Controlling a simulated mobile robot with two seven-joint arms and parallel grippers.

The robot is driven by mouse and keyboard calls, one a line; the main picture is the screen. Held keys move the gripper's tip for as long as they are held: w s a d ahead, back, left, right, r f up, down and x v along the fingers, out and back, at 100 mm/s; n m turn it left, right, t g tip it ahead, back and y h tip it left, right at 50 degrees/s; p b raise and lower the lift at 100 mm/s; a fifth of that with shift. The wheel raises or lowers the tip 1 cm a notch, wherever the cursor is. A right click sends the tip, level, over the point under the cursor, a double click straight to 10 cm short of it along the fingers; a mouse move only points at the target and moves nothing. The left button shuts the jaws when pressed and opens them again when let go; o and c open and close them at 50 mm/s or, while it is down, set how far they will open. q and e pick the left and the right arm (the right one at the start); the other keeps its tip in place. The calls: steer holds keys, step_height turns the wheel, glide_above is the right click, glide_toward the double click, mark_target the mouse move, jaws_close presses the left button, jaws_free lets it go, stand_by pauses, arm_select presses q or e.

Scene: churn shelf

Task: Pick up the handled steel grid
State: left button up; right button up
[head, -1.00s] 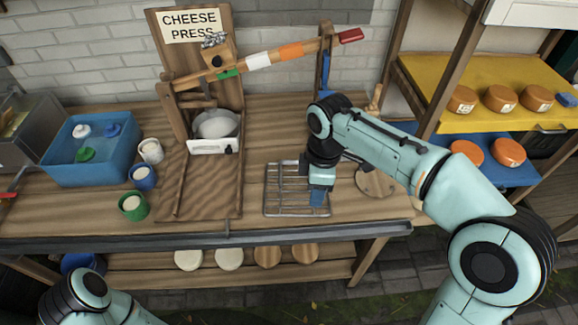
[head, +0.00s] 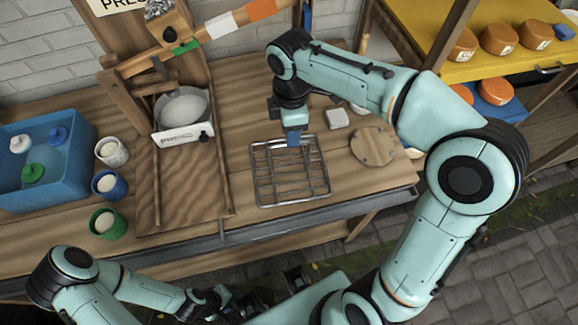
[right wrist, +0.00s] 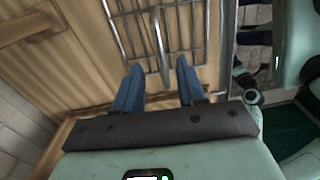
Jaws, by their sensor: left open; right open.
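The steel grid (head: 293,201) lies flat on the wooden bench in the head view, right of the cheese press. My right gripper (head: 293,139) is open and empty over the grid's far edge, pointing down. In the right wrist view, the grid (right wrist: 194,25) fills the upper middle, with a thicker lengthwise bar that looks like its handle (right wrist: 163,60). The bar's near end lies between the spread blue fingertips of my right gripper (right wrist: 158,68). The height gap is hard to judge. My left gripper (head: 280,293) is low at the bottom of the head view, away from the grid and partly hidden.
A round wooden board (head: 373,147) and a small pale block (head: 337,118) sit right of the grid. Cups (head: 106,223) and a blue tub (head: 75,180) are further left. The bench's front edge (head: 320,208) is near.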

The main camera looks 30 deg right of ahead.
steer(key=shift+a+f+b, duration=0.15)
steer(key=shift+f+b, duration=0.05)
steer(key=shift+f, duration=1.3)
steer(key=shift+a+f+b, duration=0.1)
steer(key=shift+f+b, duration=0.05)
steer(key=shift+f, duration=1.35)
steer(key=c, duration=0.7)
jaws_close()
steer(key=shift+r, duration=0.1)
